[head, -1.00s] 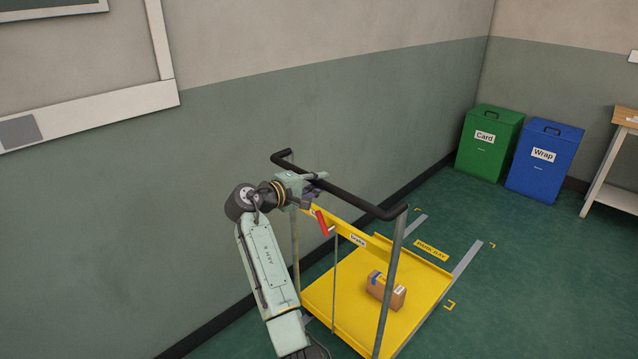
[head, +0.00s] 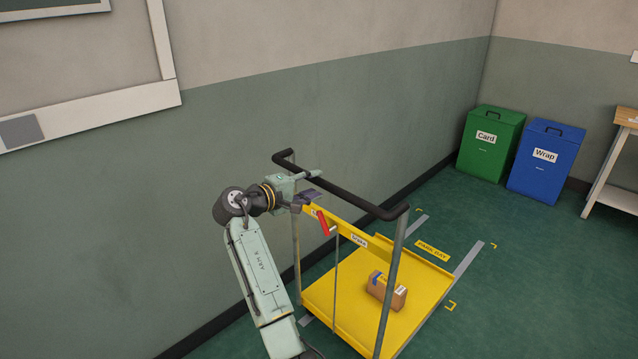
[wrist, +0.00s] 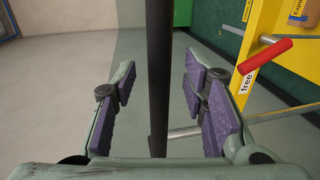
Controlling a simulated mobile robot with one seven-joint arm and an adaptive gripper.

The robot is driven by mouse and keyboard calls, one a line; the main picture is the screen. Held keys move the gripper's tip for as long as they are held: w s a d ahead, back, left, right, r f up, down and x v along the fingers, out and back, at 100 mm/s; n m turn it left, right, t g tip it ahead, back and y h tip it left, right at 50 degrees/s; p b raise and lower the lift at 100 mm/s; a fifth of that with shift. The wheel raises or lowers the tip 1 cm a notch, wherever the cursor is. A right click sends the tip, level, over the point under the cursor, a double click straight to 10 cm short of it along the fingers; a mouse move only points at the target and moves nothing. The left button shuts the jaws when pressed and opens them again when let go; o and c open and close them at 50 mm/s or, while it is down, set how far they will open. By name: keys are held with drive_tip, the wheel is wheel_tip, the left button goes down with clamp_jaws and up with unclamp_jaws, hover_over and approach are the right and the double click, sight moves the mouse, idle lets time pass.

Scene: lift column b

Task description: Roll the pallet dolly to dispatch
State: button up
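The yellow pallet dolly (head: 335,305) stands on the green floor inside the marked bay, with a black push handle (head: 350,196) on upright posts. A red lever (head: 323,223) sits on its yellow crossbar, between a "free" label (wrist: 247,83) and another label (head: 358,240). The red lever also shows at the right of the wrist view (wrist: 265,56). My gripper (head: 308,198) is open and empty at the left part of the handle. In the wrist view, the black bar (wrist: 158,75) runs between the spread purple finger pads; its depth relative to the fingertips is unclear.
A cardboard box (head: 387,290) lies on the dolly deck. A "park bay" floor sign (head: 433,251) and grey strips lie beyond it. Green Card bin (head: 490,143), blue Wrap bin (head: 545,160) and a table (head: 620,165) stand at the back right. The wall is close at left; floor at right is clear.

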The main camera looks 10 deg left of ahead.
drive_tip(key=v, duration=0.9)
drive_tip(key=shift+w, duration=0.1)
